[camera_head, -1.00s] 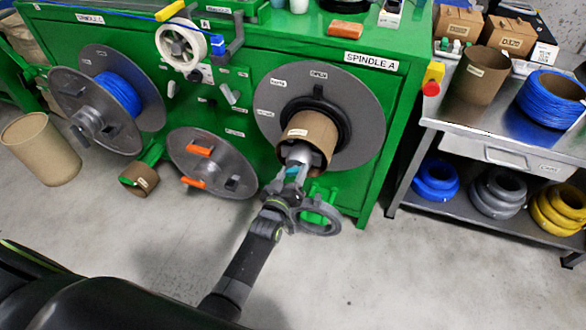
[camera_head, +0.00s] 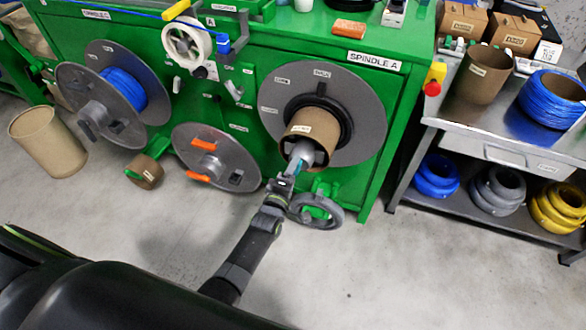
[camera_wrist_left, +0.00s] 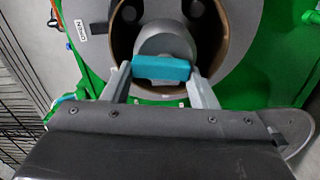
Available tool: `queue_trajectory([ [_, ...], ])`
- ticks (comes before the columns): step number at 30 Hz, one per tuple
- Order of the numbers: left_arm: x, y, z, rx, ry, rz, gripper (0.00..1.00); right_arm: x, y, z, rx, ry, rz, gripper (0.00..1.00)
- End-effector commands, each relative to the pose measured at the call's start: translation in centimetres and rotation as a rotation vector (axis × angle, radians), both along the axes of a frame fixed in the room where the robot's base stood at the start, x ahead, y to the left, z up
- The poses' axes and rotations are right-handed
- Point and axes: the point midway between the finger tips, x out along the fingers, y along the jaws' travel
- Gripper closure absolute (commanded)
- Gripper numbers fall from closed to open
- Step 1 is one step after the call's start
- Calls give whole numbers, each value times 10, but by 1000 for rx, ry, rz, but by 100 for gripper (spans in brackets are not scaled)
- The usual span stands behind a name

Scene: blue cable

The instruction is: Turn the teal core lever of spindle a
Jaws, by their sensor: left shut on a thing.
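Spindle A carries a grey disc (camera_head: 355,110) with a brown cardboard core (camera_head: 306,128) at its middle, on the front of the green machine. The teal core lever (camera_wrist_left: 161,68) lies level across the grey hub (camera_wrist_left: 165,40) inside the core in the left wrist view. My left gripper (camera_head: 292,170) reaches up to the hub from below. In the left wrist view its fingers (camera_wrist_left: 161,80) are at the two ends of the teal lever, shut on it. In the head view the gripper hides most of the lever. My right gripper is not in view.
A grey handwheel (camera_head: 318,211) is close to the right of my left gripper. A loose grey flange with orange handles (camera_head: 228,166) leans at the left. A metal cart (camera_head: 470,140) with cable coils stands at the right. The floor in front is clear.

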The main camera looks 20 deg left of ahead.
Motion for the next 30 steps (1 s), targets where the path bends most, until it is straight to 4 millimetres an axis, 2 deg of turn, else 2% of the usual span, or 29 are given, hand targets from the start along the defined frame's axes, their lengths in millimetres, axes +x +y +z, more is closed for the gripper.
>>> queue_trajectory([
  [9, 0, 1, -2, -130, 7, 0, 70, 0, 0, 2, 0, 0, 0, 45],
  [26, -1, 1, -3, -162, 8, 0, 70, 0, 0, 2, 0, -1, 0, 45],
  [27, -1, 1, -3, -162, 9, 0, 45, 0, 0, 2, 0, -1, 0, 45],
  [30, 0, 1, -3, -161, 8, 0, 32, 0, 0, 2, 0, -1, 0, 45],
])
